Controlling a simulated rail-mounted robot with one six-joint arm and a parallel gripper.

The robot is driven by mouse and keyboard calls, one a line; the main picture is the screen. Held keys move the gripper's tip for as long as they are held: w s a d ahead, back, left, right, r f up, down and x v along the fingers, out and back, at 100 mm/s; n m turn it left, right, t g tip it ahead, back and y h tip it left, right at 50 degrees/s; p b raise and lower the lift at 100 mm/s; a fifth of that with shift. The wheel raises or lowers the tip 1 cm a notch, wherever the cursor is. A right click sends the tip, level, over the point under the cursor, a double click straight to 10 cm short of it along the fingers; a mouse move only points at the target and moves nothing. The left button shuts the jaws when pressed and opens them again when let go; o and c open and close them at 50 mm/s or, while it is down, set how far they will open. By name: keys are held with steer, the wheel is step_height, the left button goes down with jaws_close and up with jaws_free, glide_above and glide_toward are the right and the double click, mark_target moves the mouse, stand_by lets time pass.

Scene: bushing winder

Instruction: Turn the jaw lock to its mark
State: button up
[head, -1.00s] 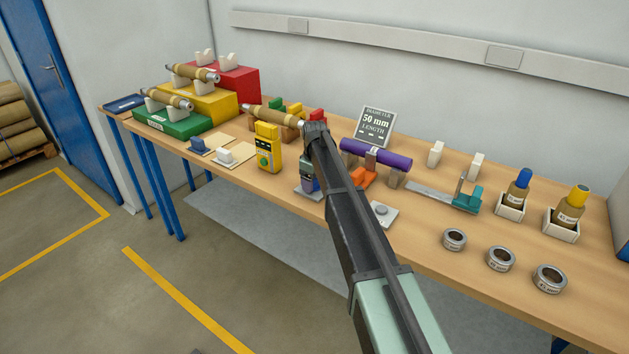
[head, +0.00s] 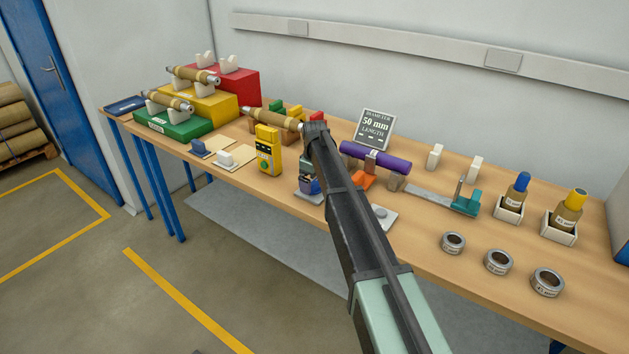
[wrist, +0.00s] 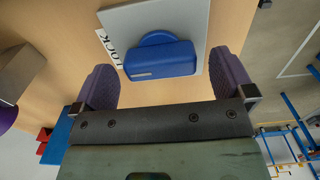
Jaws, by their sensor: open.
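The jaw lock (wrist: 160,60) is a blue knob with a flat bar grip and a rounded part behind it. It sits on a light grey plate (wrist: 195,18) with a white label reading LOCK (wrist: 112,48) beside it. In the wrist view my gripper (wrist: 161,62) is open, with one purple finger on each side of the blue bar and a visible gap to both. In the head view my gripper (head: 308,172) is over the lock's plate (head: 306,197), and the arm hides part of it. No mark is clearly visible.
A yellow device (head: 268,150) stands left of my gripper. A purple roll (head: 378,156) on supports and a teal-ended gauge (head: 465,203) lie to the right. A flat plate with a round button (head: 381,214) is close to the arm. Several grey rings are at the front right.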

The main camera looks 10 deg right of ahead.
mark_target(315, 182)
step_height(315, 182, up, 10)
steer(key=p, duration=0.8)
steer(key=shift+f, duration=0.25)
steer(key=s+m, duration=0.9)
steer(key=s, duration=2.9)
steer(key=shift+s, duration=0.3)
